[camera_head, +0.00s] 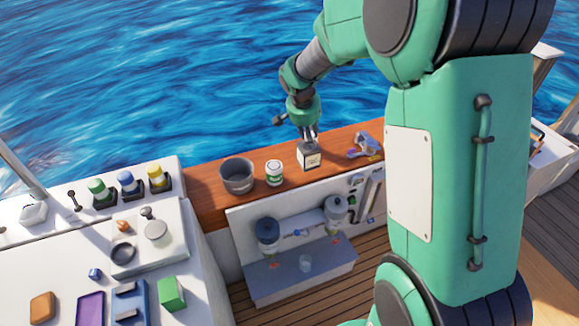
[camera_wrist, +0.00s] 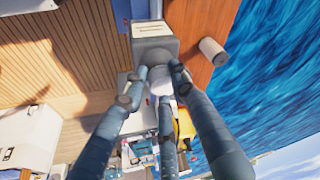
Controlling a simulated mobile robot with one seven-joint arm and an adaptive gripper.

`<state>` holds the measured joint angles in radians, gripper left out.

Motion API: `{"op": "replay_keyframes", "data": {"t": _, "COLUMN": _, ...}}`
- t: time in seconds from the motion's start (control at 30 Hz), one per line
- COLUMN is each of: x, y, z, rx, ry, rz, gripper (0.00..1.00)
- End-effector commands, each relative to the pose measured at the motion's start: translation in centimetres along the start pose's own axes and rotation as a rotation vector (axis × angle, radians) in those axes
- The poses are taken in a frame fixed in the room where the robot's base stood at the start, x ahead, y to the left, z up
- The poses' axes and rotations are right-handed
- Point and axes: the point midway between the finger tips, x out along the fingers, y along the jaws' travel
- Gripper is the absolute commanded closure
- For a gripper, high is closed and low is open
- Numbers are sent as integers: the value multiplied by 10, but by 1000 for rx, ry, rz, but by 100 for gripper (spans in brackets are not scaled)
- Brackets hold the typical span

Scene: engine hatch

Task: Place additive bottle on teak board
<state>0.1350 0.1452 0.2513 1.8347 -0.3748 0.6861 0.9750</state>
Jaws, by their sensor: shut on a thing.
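The additive bottle (camera_head: 311,158) is a small dark grey, square-bodied bottle with a pale label. My gripper (camera_head: 308,133) is above it with fingers closed around its top. In the wrist view my gripper (camera_wrist: 160,75) has its fingers around the narrow neck, and the bottle's grey body (camera_wrist: 153,48) extends beyond them. The teak board (camera_head: 210,199) is the long reddish-brown ledge along the water side. The bottle looks upright at the board's front edge; I cannot tell whether its base touches the board.
A grey pot (camera_head: 237,177) and a white can with a green label (camera_head: 274,173) stand on the board to the left. A blue-grey tool (camera_head: 364,146) lies to the right. Below is an open compartment with two canisters (camera_head: 268,237). Three capped bottles stand farther left.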

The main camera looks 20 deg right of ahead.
Motion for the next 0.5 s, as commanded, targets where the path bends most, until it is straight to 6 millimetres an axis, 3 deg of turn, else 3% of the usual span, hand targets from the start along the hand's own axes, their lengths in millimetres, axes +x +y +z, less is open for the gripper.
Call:
{"op": "replay_keyframes", "data": {"t": 0.3, "x": 98, "y": -1, "z": 36, "rx": -2, "ry": -3, "rz": 2, "gripper": 100}}
{"op": "replay_keyframes", "data": {"t": 0.5, "x": 142, "y": -2, "z": 51, "rx": -1, "ry": 0, "rz": 0, "gripper": 100}}
